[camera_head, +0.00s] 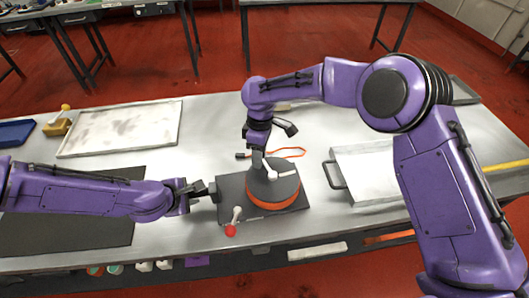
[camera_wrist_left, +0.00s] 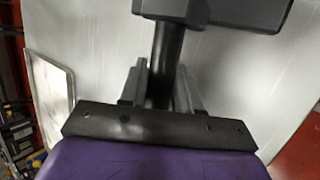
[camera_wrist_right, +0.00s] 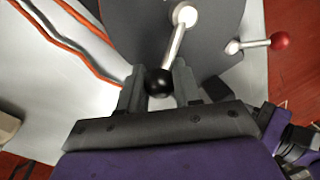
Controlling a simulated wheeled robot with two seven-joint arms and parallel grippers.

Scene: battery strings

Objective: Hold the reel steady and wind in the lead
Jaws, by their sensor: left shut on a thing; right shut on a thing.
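The reel (camera_head: 285,188) is a dark grey drum with orange lead wound around it, on a dark base plate (camera_head: 232,190). My left gripper (camera_head: 205,191) is shut on a dark bar handle (camera_wrist_left: 163,55) at the base's left side. My right gripper (camera_head: 257,150) is above the drum, shut on the crank's black knob (camera_wrist_right: 159,82). The pale crank arm (camera_wrist_right: 176,42) runs from the knob to the drum's hub. Loose orange lead (camera_head: 291,151) lies behind the reel and also shows in the right wrist view (camera_wrist_right: 75,50).
A lever with a red knob (camera_head: 230,230) stands at the base's front. A grey tray with a handle (camera_head: 365,170) is to the right. A pale tray (camera_head: 120,128), a yellow tool (camera_head: 58,124) and a dark mat (camera_head: 80,235) are to the left.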

